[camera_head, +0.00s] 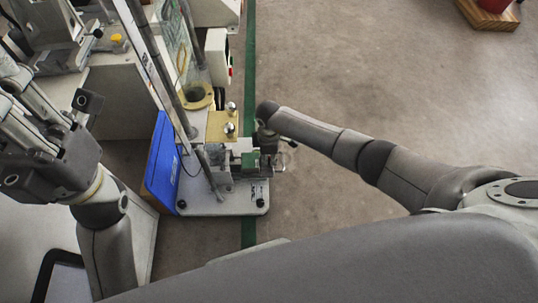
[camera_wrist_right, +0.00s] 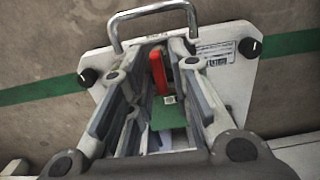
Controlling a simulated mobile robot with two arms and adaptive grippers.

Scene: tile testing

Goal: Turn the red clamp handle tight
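The red clamp handle (camera_wrist_right: 159,73) shows in the right wrist view as an upright red bar beside a green part (camera_wrist_right: 168,114). My right gripper (camera_wrist_right: 166,58) is open, with its two fingers on either side of the red handle and visible gaps between. In the head view my right gripper (camera_head: 262,152) is at the right side of the testing machine (camera_head: 228,204), and the red handle is hidden there. My left gripper (camera_head: 48,112) is at the left of the head view, apart from the machine, with its fingers spread and nothing seen between them.
A blue panel (camera_head: 162,165) and tall metal posts stand left of the clamp. A wooden block (camera_head: 488,14) with a red thing is at the top right.

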